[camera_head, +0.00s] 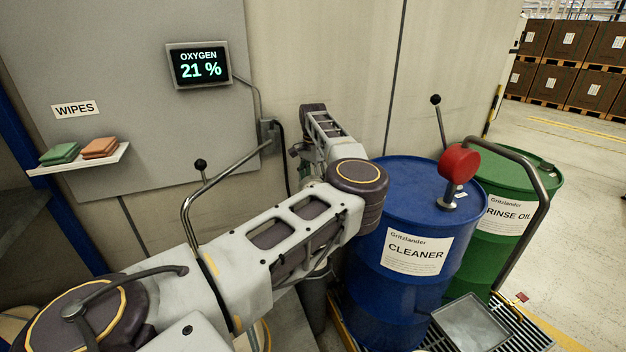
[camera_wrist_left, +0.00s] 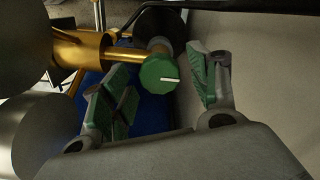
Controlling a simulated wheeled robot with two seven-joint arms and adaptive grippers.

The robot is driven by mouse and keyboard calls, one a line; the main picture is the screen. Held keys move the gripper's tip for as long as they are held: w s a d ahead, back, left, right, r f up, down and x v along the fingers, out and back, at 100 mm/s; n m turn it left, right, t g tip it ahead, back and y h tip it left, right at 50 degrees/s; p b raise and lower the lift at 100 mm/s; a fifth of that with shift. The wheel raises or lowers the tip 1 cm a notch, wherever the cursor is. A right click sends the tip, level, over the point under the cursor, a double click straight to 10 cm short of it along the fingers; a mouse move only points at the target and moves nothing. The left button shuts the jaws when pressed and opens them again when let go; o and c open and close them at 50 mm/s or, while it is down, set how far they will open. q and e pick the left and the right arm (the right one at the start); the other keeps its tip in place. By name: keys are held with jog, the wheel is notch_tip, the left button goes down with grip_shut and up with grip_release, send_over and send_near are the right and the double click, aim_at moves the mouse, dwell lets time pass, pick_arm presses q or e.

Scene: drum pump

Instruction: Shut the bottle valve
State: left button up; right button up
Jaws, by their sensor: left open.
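In the left wrist view a round green knob (camera_wrist_left: 160,75) with a white mark sits on a brass valve body (camera_wrist_left: 80,48). My left gripper (camera_wrist_left: 160,85) is open, with green-padded fingers on either side of the knob. The knob appears between or just beyond the fingertips; I cannot tell whether either pad touches it. In the head view my left arm reaches across the middle toward the wall and hides the valve and bottle. The left gripper's fingers are mostly hidden there. My right gripper is in neither view.
A blue CLEANER drum (camera_head: 407,205) with a red-headed pump (camera_head: 458,163) stands right of my arm. A green RINSE OIL drum (camera_head: 515,185) is beside it. A metal tray (camera_head: 468,322) lies on the grating. An oxygen display (camera_head: 198,65) and a wipes shelf (camera_head: 80,160) are on the wall.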

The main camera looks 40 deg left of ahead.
pick_arm(q)
notch_tip(320, 180, up, 12)
dwell(1.0)
dwell(0.6)
